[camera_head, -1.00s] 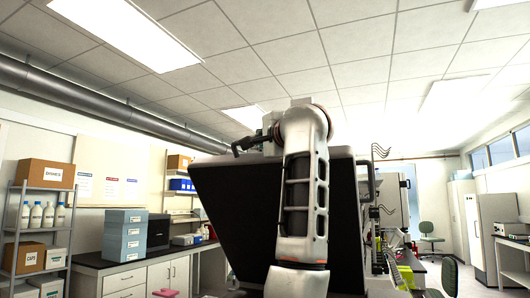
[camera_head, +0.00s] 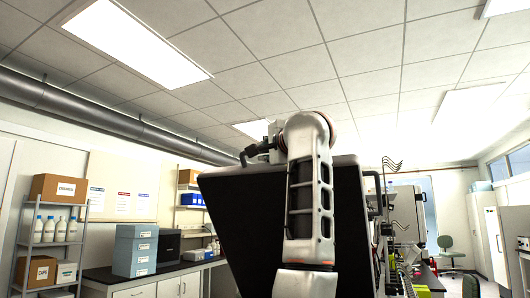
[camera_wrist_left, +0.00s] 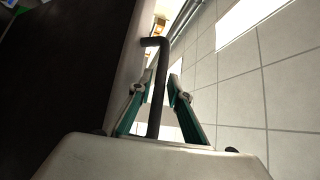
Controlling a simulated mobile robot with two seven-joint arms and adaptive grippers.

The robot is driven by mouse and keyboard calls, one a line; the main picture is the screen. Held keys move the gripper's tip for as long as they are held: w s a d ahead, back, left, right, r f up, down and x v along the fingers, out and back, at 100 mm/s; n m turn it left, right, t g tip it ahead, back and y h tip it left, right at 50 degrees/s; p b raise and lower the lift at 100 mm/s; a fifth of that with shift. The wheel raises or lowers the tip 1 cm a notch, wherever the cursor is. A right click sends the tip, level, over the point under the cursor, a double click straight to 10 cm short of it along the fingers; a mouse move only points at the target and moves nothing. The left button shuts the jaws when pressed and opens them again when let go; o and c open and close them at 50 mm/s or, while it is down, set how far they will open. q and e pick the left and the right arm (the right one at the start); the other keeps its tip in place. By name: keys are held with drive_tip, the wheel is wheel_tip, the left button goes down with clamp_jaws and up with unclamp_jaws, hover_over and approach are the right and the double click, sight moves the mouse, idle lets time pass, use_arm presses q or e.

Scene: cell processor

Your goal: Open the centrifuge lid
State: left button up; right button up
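The centrifuge lid (camera_head: 245,220) is a large dark panel with a pale rim, standing steeply raised in the middle of the head view. Its dark bent handle (camera_head: 249,153) sticks out at the top left edge. In the left wrist view the handle (camera_wrist_left: 156,90) runs between the two green-sided fingers of my left gripper (camera_wrist_left: 163,72), with a gap visible beside it; the gripper looks open around it. In the head view my left gripper (camera_head: 267,148) is at the lid's top, partly hidden by my arm. The centrifuge body is hidden. My right gripper is not in view.
A shelf with bottles and cardboard boxes (camera_head: 58,188) stands at the left. Stacked blue-grey boxes (camera_head: 135,250) sit on a dark counter. Lab equipment (camera_head: 400,220) stands close behind the lid at the right. Above the lid is open room up to the ceiling.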

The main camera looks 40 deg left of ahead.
use_arm(q)
drive_tip(key=v, duration=1.2)
drive_tip(key=shift+s, duration=0.1)
idle(0.5)
